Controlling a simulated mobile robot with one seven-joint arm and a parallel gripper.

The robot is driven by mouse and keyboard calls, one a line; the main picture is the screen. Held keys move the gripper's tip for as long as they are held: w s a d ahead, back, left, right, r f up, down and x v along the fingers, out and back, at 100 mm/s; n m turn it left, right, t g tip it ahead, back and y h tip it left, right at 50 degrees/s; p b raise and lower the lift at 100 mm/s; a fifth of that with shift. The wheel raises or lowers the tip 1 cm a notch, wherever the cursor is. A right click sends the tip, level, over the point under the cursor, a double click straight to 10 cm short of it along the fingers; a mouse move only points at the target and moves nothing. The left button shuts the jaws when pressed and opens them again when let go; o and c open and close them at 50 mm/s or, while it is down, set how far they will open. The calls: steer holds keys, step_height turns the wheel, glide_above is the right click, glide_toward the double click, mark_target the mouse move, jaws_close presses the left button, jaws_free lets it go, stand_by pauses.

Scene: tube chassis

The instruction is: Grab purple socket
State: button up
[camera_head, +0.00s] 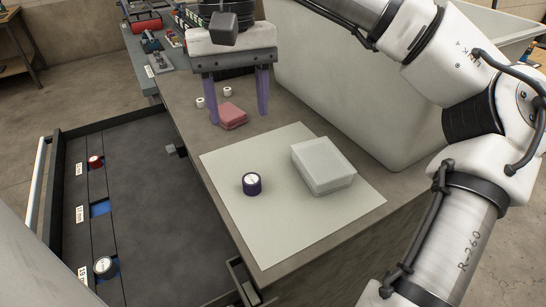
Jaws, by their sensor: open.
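The purple socket (251,183) is a short, dark purple cylinder with a pale top. It stands upright on a light sheet (285,240) on the workbench, left of a pale lidded box. My gripper (236,113) is in the upper middle of the head view, with two purple fingers pointing down and spread wide apart. It is open, with nothing held. It appears farther back than the socket and apart from it. Nothing hides the socket.
The pale box (325,166) sits close to the socket's right. A pink block (232,116) and small white pieces (228,91) lie near my fingers. A large grey bin (345,100) stands behind. An open drawer (150,245) at left holds a red socket (95,162) and a dark socket (104,266).

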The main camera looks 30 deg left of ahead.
glide_above(251, 179)
steer(key=a, duration=0.1)
steer(key=f, duration=0.5)
steer(key=w+f, duration=0.1)
steer(key=f, duration=0.2)
steer(key=shift+b, duration=0.35)
steer(key=f, duration=0.3)
steer(key=f+p, duration=0.1)
steer(key=f, duration=0.1)
steer(key=shift+s+d+f, duration=0.3)
steer(key=shift+s+d, duration=0.1)
steer(key=c, duration=1)
steer(key=shift+r, duration=0.15)
steer(key=shift+c, duration=0.2)
